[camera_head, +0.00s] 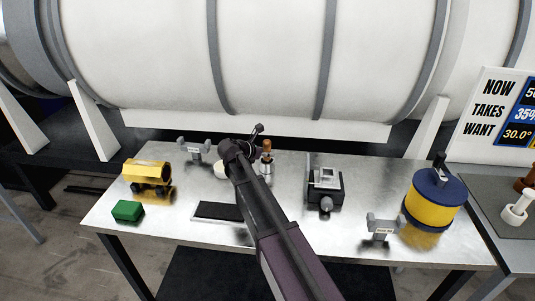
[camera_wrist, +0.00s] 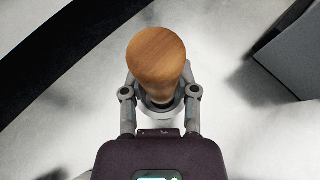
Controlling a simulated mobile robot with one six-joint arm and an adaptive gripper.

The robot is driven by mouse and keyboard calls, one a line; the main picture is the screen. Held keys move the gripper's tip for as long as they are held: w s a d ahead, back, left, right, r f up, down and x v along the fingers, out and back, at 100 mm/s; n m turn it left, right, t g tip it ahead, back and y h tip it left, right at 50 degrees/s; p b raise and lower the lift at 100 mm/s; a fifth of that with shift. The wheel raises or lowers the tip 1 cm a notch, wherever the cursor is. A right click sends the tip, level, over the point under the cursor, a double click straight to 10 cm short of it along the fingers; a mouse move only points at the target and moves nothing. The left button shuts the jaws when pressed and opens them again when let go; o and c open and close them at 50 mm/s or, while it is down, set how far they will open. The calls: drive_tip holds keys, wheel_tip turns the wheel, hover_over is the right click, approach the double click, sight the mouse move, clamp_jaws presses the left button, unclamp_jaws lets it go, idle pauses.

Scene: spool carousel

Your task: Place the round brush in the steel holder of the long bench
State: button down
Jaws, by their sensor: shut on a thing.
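The round brush shows as a wooden knob-ended handle in the wrist view (camera_wrist: 156,55). My gripper (camera_wrist: 160,98) is shut around it just below the knob. In the head view, the brown handle (camera_head: 267,145) stands upright right of my arm's end, above a small steel-coloured part (camera_head: 265,168). I cannot tell whether that part belongs to the brush or is under it. The bristles are hidden. A grey two-pronged holder with a label (camera_head: 195,150) stands at the back left of the long bench (camera_head: 290,215). A similar holder (camera_head: 381,228) stands at the front right. Both look empty.
A black-and-grey device (camera_head: 325,187) stands right of the brush, and a yellow-and-blue canister (camera_head: 435,200) farther right. A yellow wheeled item (camera_head: 148,174), a green block (camera_head: 128,211) and a black flat piece (camera_head: 218,211) lie left. A white tank (camera_head: 270,60) rises behind the bench.

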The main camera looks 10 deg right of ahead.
drive_tip(key=shift+f+b, duration=0.3)
drive_tip(key=shift+c, duration=1.9)
unclamp_jaws()
drive_tip(key=shift+r, duration=0.15)
drive_tip(key=shift+a+r+p, duration=0.1)
drive_tip(key=shift+r+p, duration=0.25)
drive_tip(key=shift+p, duration=0.15)
drive_tip(key=p+v, duration=0.5)
drive_tip(key=v, duration=0.6)
drive_tip(key=shift+s+a, duration=0.2)
drive_tip(key=shift+a, duration=0.15)
